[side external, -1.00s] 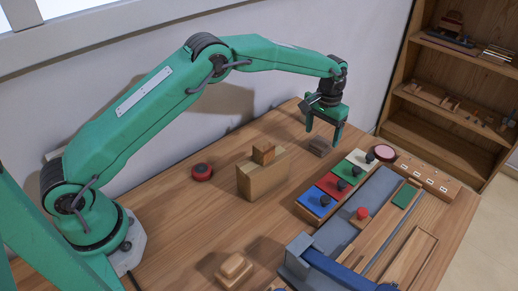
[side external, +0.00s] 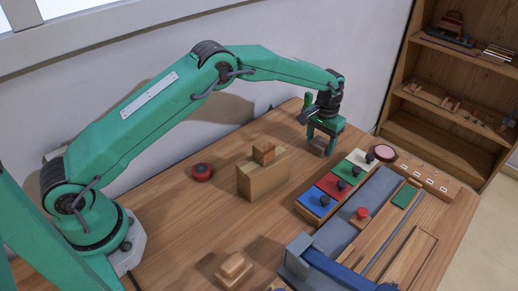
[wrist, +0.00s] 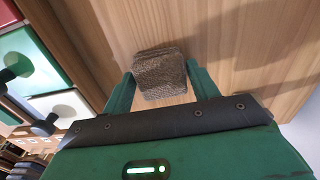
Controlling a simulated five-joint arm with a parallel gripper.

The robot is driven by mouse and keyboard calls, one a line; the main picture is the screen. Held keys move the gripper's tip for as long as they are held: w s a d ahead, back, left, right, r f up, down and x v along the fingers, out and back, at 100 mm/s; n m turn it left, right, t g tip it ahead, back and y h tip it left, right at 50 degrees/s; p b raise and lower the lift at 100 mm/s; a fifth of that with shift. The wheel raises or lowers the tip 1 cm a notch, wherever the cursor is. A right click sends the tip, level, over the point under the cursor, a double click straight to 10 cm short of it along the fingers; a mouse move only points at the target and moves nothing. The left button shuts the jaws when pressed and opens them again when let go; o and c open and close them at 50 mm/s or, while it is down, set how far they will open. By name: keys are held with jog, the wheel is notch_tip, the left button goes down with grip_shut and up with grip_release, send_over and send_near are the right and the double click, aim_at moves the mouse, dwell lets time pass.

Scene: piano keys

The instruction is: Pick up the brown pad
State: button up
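The brown pad (wrist: 159,73) is a small, rough-textured block. In the wrist view it lies between the two green fingers of my gripper (wrist: 160,72), with its far end reaching past the fingertips. The fingers are apart, one on each side, very close to the pad's sides; I cannot tell if they touch it. In the side view my gripper (side external: 321,143) is low over the table, and the pad (side external: 319,145) shows partly between the fingers. The pad appears to rest on the table.
A row of coloured keys (side external: 335,185) with black knobs stands just right of the pad. A round pink-topped piece (side external: 385,153) is behind the keys. Bare table lies left of my gripper.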

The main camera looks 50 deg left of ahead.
aim_at(321, 142)
jog(key=c, duration=0.6)
jog(key=shift+r, duration=0.1)
jog(key=shift+r, duration=0.45)
notch_tip(321, 142, up, 3)
jog(key=shift+f, duration=0.1)
jog(key=s+d+r, duration=0.2)
jog(key=d, duration=0.1)
jog(key=s+d+r, duration=0.2)
jog(key=s, duration=0.1)
jog(key=s+d+r, duration=0.2)
jog(key=d+r, duration=0.1)
jog(key=shift+s+d+r, duration=0.1)
jog(key=shift+s+d, duration=0.25)
jog(key=shift+s, duration=0.05)
